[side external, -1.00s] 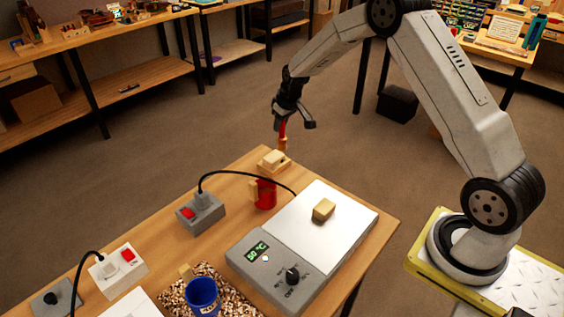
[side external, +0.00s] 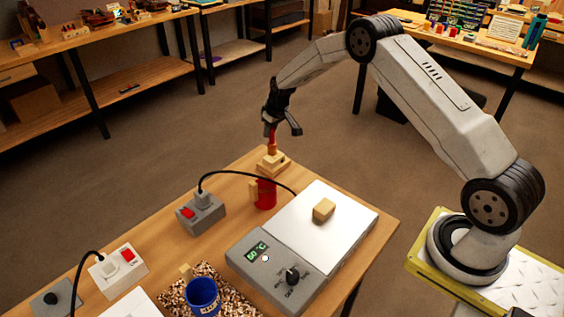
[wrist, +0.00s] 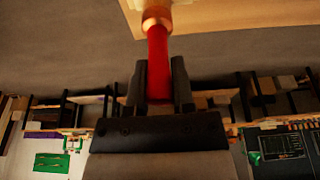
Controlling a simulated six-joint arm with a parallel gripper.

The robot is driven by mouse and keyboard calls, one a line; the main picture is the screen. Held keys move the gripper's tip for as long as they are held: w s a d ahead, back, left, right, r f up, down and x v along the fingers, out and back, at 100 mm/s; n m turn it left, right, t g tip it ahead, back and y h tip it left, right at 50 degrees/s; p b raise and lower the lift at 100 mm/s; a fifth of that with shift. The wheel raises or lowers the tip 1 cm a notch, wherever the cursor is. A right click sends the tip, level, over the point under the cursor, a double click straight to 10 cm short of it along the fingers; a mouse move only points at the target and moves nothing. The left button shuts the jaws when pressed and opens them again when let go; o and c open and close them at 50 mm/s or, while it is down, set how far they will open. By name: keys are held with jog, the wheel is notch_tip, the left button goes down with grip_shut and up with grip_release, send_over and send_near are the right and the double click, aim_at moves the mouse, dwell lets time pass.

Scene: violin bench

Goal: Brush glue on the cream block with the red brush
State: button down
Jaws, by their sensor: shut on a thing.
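My gripper (side external: 279,124) is shut on the red brush, pointing down over the far corner of the table. The red handle (wrist: 157,62) lies between the fingers (wrist: 158,88) in the wrist view. The brush (side external: 272,135) has a copper-toned lower part (wrist: 156,18). Its lower end is at a pale wooden piece (side external: 273,162) on the table; I cannot tell whether it touches. The bristles are not clearly visible. A cream block (side external: 324,208) sits on the white plate of the heater, apart from the brush.
The heater (side external: 277,275) reads about 50 °C. A black cable arches from a grey switch box (side external: 201,214) behind the red pot. A white switch box (side external: 119,271) is at left.

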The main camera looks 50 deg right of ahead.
jog(key=shift+s, duration=2.05)
jog(key=shift+w+a, duration=0.8)
jog(key=shift+w, duration=1.9)
jog(key=shift+s, duration=2.65)
notch_tip(320, 180, up, 8)
jog(key=shift+s, duration=0.2)
jog(key=shift+a, duration=0.1)
